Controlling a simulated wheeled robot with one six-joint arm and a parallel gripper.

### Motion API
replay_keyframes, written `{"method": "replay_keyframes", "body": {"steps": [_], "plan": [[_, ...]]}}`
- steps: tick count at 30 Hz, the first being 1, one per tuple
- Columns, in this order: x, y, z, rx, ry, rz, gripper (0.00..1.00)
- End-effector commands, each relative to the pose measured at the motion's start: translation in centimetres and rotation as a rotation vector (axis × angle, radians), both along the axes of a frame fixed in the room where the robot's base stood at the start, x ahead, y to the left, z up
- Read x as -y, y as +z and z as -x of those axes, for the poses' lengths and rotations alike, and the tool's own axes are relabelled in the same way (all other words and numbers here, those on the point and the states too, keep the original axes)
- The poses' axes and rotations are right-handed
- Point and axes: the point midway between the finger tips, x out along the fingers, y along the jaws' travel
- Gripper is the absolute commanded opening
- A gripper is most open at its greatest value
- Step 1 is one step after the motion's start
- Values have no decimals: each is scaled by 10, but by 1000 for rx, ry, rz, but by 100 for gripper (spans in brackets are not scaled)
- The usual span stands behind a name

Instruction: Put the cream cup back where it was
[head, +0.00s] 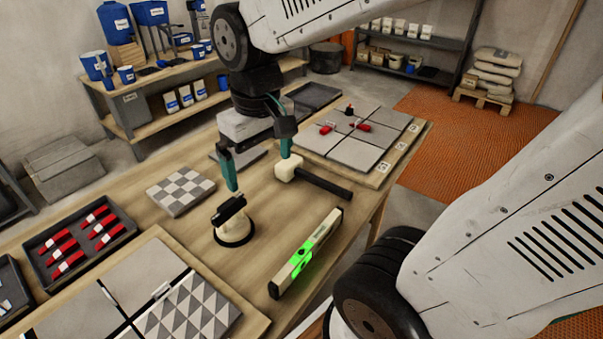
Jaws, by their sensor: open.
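The cream cup (233,222) is a round suction-type cup with a black handle on top and a dark rim at its base. It stands upright on the wooden workbench (265,215), right of the checkered tile. My gripper (260,172) is open, pointing down, with its teal fingers spread wide. Its left fingertip is close above the cup's black handle in the picture; whether they touch I cannot tell. The right fingertip is near the head of a cream mallet (288,170).
A green-lit level (306,252) lies right of the cup. A checkered tile (180,191) lies to the left, and a dark tray (74,250) holds red clips. Large tile boards occupy the bench's near-left and far-right parts. Bare wood surrounds the cup.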

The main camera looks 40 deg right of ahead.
Motion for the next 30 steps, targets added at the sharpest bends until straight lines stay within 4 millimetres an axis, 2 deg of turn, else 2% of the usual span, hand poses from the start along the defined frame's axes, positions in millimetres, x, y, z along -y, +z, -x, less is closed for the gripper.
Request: {"method": "replay_keyframes", "body": {"steps": [1, 6, 12, 17, 30], "plan": [[2, 8, 17, 15, -12, -1, 100], [6, 19, 63, 36, -50, -2, 100], [8, 22, 93, 47, -76, -4, 100], [9, 21, 99, 46, -82, -4, 100], [9, 22, 98, 46, -81, -4, 100]]}}
